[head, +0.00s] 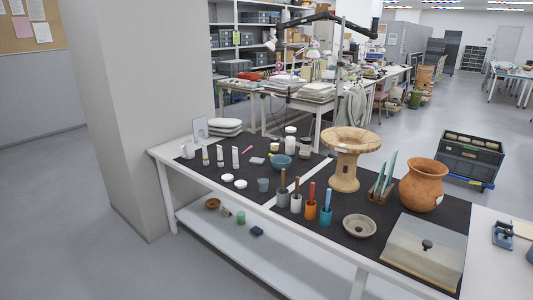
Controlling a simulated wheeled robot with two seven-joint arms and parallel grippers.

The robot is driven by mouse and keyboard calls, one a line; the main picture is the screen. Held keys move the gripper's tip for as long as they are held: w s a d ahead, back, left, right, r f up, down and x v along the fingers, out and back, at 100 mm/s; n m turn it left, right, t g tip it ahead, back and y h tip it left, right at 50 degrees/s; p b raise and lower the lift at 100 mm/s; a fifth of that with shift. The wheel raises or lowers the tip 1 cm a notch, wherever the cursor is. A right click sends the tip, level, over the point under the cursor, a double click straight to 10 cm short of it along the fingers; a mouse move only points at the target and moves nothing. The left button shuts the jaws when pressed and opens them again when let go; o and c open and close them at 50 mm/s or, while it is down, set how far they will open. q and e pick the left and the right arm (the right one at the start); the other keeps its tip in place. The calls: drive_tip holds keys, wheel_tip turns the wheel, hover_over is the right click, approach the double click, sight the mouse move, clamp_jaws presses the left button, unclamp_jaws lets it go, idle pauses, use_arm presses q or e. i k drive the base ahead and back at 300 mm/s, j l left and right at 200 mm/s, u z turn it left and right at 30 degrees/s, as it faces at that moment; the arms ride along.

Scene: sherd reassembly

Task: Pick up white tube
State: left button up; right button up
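Three small upright white tubes stand in a row on the dark mat at the left part of the table: a left tube (205,156), a middle tube (220,155) and a right tube (235,157). They look alike, with darker lower ends, and are too small to read any label. Neither of my grippers is in view.
A white cup (188,150) is left of the tubes and a blue bowl (281,162) to their right. White lids (228,178) lie in front. Tool cups (296,203), a pedestal vessel (347,172) and a clay pot (424,184) fill the right side. A pillar (150,110) stands behind left.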

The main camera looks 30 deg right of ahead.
sight(220, 158)
drive_tip(key=i+j+z, duration=0.15)
drive_tip(key=i+z, duration=0.15)
drive_tip(key=z, duration=0.15)
drive_tip(key=i+j+z, duration=0.25)
drive_tip(key=z, duration=0.25)
drive_tip(key=i+j+z, duration=0.2)
drive_tip(key=j+z, duration=0.25)
drive_tip(key=i+j+z, duration=0.15)
drive_tip(key=z, duration=0.3)
drive_tip(key=i+j+z, duration=0.1)
drive_tip(key=j, duration=0.9)
drive_tip(key=i+j+z, duration=0.15)
drive_tip(key=j, duration=0.85)
drive_tip(key=i+j+z, duration=0.1)
drive_tip(key=j, duration=0.95)
drive_tip(key=i+j+z, duration=0.15)
drive_tip(key=j, duration=0.85)
